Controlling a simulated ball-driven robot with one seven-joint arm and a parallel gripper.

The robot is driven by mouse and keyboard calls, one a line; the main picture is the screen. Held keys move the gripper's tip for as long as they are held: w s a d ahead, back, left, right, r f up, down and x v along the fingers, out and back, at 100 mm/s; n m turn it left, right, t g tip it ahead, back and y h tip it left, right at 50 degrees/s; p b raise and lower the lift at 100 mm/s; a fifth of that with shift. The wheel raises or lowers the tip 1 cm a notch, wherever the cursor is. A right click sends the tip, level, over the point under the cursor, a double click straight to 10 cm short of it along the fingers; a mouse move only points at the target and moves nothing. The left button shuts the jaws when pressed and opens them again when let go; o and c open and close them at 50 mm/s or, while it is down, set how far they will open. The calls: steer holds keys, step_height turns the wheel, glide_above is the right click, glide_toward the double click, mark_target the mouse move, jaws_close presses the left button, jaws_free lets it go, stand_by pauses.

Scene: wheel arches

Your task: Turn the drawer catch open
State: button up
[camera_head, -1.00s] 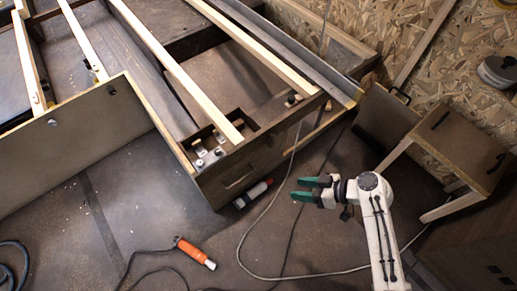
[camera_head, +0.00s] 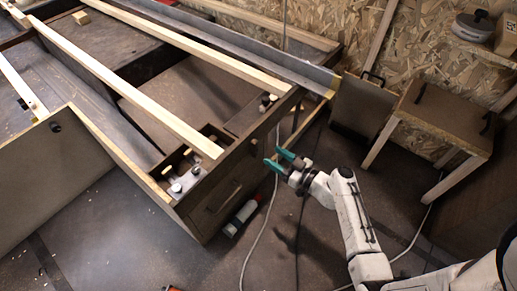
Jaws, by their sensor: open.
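The wooden drawer front (camera_head: 222,192) is at the corner of the large timber frame, with a dark slot-like handle (camera_head: 216,196) on it. A small dark fitting (camera_head: 253,147) shows on the frame's front face, right of the drawer front; I cannot tell for sure that it is the catch, or which way it is turned. My gripper (camera_head: 277,159) has green fingers, spread apart and empty. In the picture its tips are just right of that fitting, and I see no contact.
Cables (camera_head: 262,222) run over the floor beneath my arm. A small wooden table (camera_head: 439,120) stands to the right. Light wooden slats (camera_head: 130,88) cross the frame.

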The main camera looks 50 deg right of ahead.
mark_target(257, 146)
steer(key=w, duration=0.7)
steer(key=shift+a+b, duration=0.15)
steer(key=shift+b, duration=0.15)
steer(key=shift+c, duration=0.2)
jaws_close()
